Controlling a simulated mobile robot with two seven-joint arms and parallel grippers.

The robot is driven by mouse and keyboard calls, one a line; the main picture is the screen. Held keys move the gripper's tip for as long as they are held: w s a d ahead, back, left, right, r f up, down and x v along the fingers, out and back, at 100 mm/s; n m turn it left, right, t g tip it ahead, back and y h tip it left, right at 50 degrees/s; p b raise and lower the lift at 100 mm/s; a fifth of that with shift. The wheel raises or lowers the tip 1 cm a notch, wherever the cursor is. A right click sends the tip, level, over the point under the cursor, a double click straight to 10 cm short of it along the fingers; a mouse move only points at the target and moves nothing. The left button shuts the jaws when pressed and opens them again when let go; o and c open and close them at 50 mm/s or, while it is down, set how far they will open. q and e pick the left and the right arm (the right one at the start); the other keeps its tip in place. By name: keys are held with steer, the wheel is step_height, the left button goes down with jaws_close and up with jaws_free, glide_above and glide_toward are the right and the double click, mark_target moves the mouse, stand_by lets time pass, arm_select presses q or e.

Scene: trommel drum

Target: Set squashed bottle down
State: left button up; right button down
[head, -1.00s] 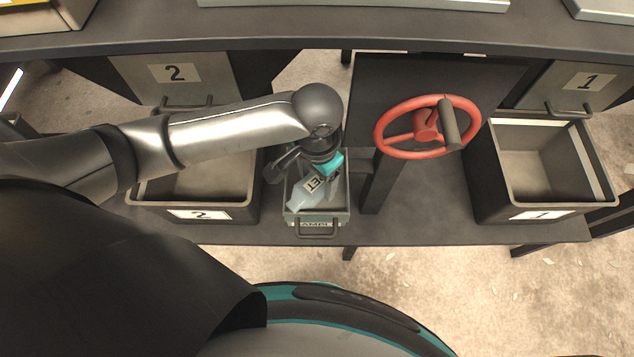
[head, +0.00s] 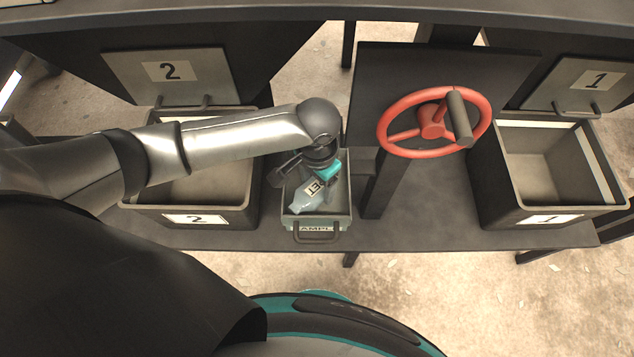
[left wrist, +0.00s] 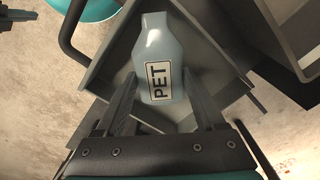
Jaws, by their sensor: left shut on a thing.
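The squashed bottle (head: 307,198) is pale blue-grey with a white PET label. In the head view it is tilted inside or just above the small grey sample tray (head: 317,222). My left gripper (head: 318,184) is over the tray with the bottle between its fingers. The left wrist view shows the bottle (left wrist: 157,45) between my two fingers (left wrist: 165,108), with its neck pointing away over the tray (left wrist: 205,55). I cannot tell whether the bottle touches the tray floor.
Bin 2 (head: 235,216) stands left of the tray and bin 1 (head: 500,212) at the right, both on the dark shelf (head: 420,230). A red handwheel (head: 433,152) stands right of the tray. Shelf space between tray and bin 1 is partly taken by a post.

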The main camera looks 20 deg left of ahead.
mark_target(317, 186)
arm_select(q)
steer(key=shift+f, duration=0.1)
arm_select(e)
steer(key=shift+d, duration=0.1)
arm_select(q)
steer(key=o, duration=1.3)
arm_select(e)
steer(key=shift+w, duration=0.1)
arm_select(q)
step_height(317, 186, up, 12)
steer(key=p, duration=0.4)
arm_select(e)
steer(key=r, duration=0.3)
steer(key=a+r, duration=0.1)
steer(key=shift+s+r, duration=0.15)
steer(key=shift+s, duration=0.2)
